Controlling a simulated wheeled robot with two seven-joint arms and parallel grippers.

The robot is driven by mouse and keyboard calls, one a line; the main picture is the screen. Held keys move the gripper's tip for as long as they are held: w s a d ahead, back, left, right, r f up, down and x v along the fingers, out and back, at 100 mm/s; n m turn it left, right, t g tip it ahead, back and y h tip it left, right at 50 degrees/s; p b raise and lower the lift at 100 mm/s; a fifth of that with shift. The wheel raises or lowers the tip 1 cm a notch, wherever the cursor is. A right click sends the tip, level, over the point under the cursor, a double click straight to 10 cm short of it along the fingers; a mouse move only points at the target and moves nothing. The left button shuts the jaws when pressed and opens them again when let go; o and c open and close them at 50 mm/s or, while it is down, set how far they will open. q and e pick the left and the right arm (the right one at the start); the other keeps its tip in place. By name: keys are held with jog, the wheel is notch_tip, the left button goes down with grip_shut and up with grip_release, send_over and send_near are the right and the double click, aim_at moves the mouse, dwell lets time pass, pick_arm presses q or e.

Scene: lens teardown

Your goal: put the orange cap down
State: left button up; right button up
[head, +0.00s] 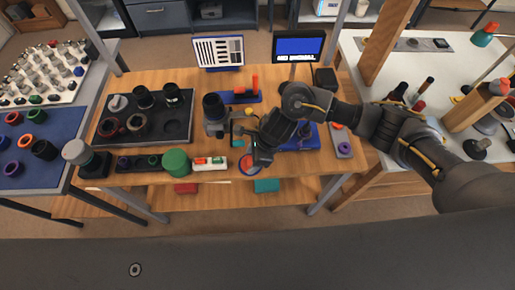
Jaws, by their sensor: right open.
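An orange round piece, which looks like the orange cap (245,162), lies at the front of the wooden bench, with a blue rim around part of it. My right gripper (261,160) reaches down from the right, just over the right side of this piece, and hides part of it. The jaws are open, but the small view does not show whether a finger touches the piece. My left gripper is not in the picture.
A white tray (209,169) with small coloured parts and a green cylinder (176,162) stand to the left. A black lens (213,105) stands upright behind. A dark tray (178,127) holds several lens parts. A blue block (300,144) stands to the right.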

jog(key=b+v, duration=0.1)
jog(key=v, duration=1)
jog(key=shift+d+r, duration=0.2)
jog(key=shift+r, duration=0.1)
